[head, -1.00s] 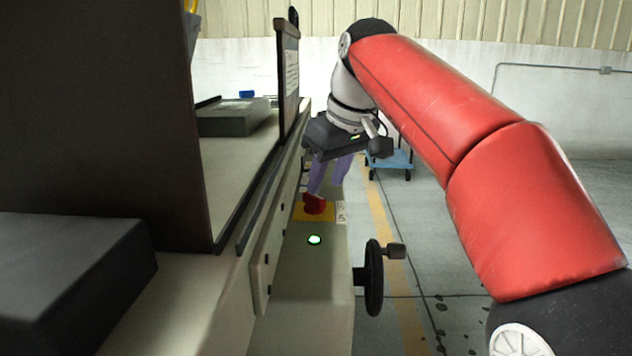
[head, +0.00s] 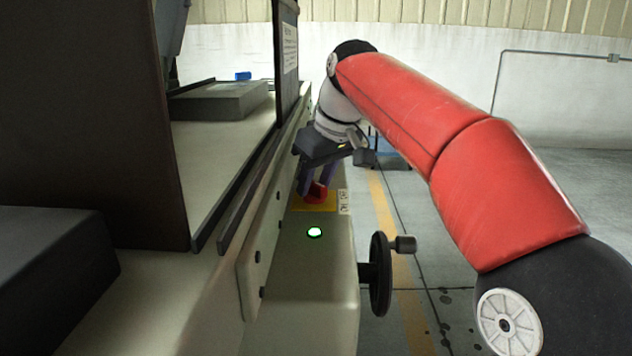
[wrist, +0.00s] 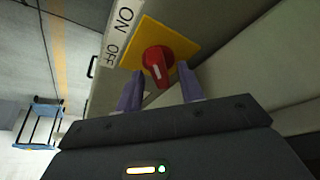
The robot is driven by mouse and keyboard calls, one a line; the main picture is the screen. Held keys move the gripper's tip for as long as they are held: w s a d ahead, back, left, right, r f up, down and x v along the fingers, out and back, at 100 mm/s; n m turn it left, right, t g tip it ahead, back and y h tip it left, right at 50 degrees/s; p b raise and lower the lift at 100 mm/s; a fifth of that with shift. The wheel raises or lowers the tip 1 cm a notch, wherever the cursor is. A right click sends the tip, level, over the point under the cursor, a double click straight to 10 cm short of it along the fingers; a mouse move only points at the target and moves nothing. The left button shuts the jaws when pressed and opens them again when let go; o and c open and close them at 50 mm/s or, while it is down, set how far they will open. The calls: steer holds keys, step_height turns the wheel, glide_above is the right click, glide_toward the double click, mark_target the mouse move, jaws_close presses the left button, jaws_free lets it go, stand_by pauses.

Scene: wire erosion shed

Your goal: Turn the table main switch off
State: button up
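The table main switch is a red rotary knob (head: 317,193) on a yellow plate (head: 300,206), on top of the pale machine ledge. In the wrist view the red knob (wrist: 157,66) has a white mark on its face, and a white label (wrist: 118,30) beside the yellow plate reads ON and OFF. My gripper (wrist: 160,84) is open, its two purple fingers spread on either side of the knob's near part. In the head view my gripper (head: 317,180) is right at the knob from behind. Whether the fingers touch the knob cannot be told.
A lit green button (head: 314,232) sits on the ledge in front of the switch. A black handwheel (head: 381,274) sticks out to the right. A machine wall with a dark panel stands left. A blue cart (wrist: 39,122) stands on the floor behind.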

jaws_close()
steer(key=shift+n+p, duration=0.3)
steer(key=shift+p, duration=0.05)
steer(key=n+p, duration=0.1)
steer(key=n, duration=0.1)
steer(key=n+g+y+p, duration=0.1)
steer(key=p, duration=0.1)
steer(key=shift+w+r+n, duration=0.1)
steer(key=shift+r+n, duration=0.1)
steer(key=shift+n, duration=0.2)
steer(key=n+g+p, duration=0.1)
steer(key=n+p, duration=0.1)
steer(key=n+g+p, duration=0.1)
steer(key=n+p, duration=0.1)
steer(key=n, duration=0.1)
steer(key=shift+w+g, duration=0.15)
steer(key=shift+g, duration=0.15)
steer(key=n+g+p, duration=0.1)
steer(key=n+p, duration=0.1)
steer(key=n, duration=0.2)
steer(key=shift+f, duration=0.15)
steer(key=shift+w+f+n+g+h, duration=0.1)
steer(key=shift+n+g+h, duration=0.25)
steer(key=shift+n, duration=0.8)
steer(key=shift+n+g+h, duration=0.15)
steer(key=shift+n+g, duration=0.4)
steer(key=shift+n, duration=0.6)
